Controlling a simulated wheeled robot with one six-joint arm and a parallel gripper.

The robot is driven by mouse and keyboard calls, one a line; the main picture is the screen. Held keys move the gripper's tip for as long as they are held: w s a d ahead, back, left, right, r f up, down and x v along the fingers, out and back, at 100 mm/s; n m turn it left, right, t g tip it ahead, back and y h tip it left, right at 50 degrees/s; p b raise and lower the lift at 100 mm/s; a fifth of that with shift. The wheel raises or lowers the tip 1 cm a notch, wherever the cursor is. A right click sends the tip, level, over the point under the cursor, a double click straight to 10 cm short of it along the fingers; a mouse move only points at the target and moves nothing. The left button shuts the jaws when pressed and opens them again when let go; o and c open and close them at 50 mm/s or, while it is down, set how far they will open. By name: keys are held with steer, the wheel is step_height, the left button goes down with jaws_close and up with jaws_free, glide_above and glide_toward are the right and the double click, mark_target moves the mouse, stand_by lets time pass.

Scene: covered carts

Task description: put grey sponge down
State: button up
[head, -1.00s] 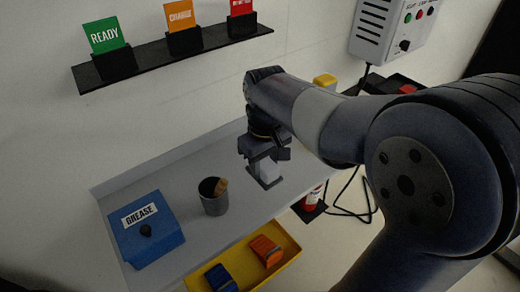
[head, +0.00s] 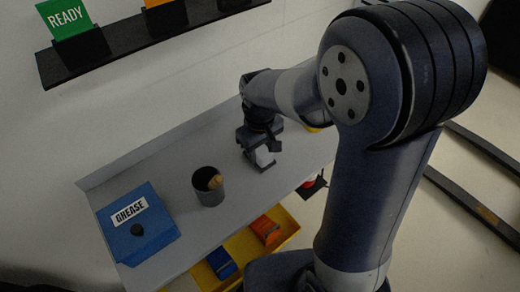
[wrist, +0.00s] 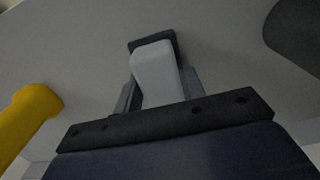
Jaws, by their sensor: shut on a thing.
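My gripper (head: 262,160) is low over the right part of the grey worktop (head: 165,165) and points down. It is shut on the grey sponge (head: 265,156), a pale block between the fingers. The sponge also shows in the wrist view (wrist: 157,75), upright between the two fingers, with a dark patch around its far end. The sponge is at or just above the worktop; I cannot tell whether it touches.
A dark cup (head: 210,192) with a brown-tipped thing in it stands left of my gripper. A blue box labelled GREASE (head: 135,225) is farther left. A yellow tray (head: 285,233) holds orange and blue things below the front edge. A yellow object (wrist: 25,115) is near the gripper.

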mark_target(260, 149)
steer(key=shift+f, duration=0.2)
steer(key=shift+f, duration=0.1)
steer(key=shift+f, duration=0.15)
steer(key=o, duration=0.9)
steer(key=shift+o, duration=0.2)
step_height(260, 149, up, 12)
steer(key=shift+r, duration=0.25)
steer(key=shift+f, duration=0.1)
steer(key=shift+f, duration=4.3)
steer(key=shift+f, duration=0.15)
